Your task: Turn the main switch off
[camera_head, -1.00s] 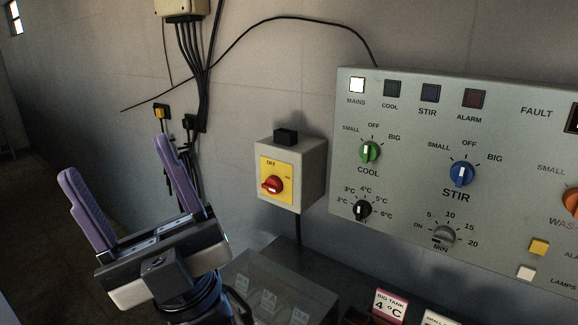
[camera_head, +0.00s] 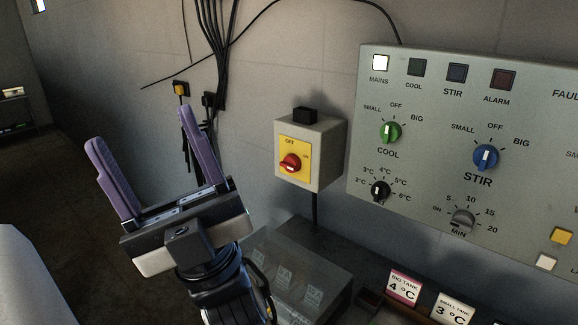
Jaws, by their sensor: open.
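The main switch is a red rotary knob (camera_head: 291,163) on a yellow plate (camera_head: 301,148), marked OFF at top and ON at right. It sits on the front of a light grey box (camera_head: 327,165) on the wall. The knob's handle lies roughly sideways; its exact pointing is hard to tell. The white MAINS lamp (camera_head: 380,63) on the panel is lit. My gripper (camera_head: 141,125), with two purple fingers, is open and empty. It is to the left of the switch box, apart from it, with its fingers pointing up.
A grey control panel (camera_head: 440,120) with green, blue and black knobs is right of the box. Black cables (camera_head: 222,60) run down the wall at left. A clear-topped box (camera_head: 290,275) and small temperature signs (camera_head: 404,287) stand below. The wall between gripper and switch is clear.

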